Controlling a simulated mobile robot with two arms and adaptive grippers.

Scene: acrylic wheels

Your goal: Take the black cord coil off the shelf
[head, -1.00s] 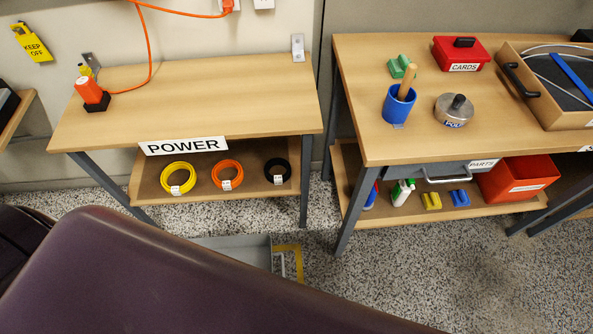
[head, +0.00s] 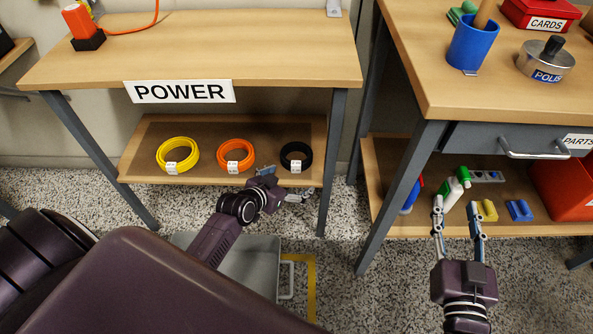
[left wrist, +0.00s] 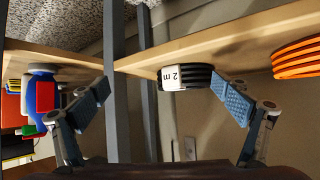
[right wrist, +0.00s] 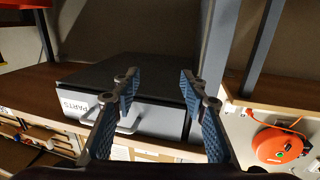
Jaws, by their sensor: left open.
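The black cord coil (head: 307,153) lies on the lower shelf (head: 222,178) under the POWER table, at the right end of the row. A white tag marked "2 m" shows on it in the left wrist view (left wrist: 199,76). My left gripper (head: 286,183) is open at the shelf's front edge, just in front of the coil. In the left wrist view the coil appears ahead, between the two spread fingers (left wrist: 166,92), with nothing held. My right gripper (head: 456,205) is open and empty in front of the right table's lower shelf. Its spread fingers show in the right wrist view (right wrist: 158,80).
An orange coil (head: 236,146) and a yellow coil (head: 165,149) lie left of the black one. A table leg (head: 333,165) stands close right of it. A grey bin (head: 245,265) is on the floor below. The PARTS drawer (head: 480,142) is above my right gripper.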

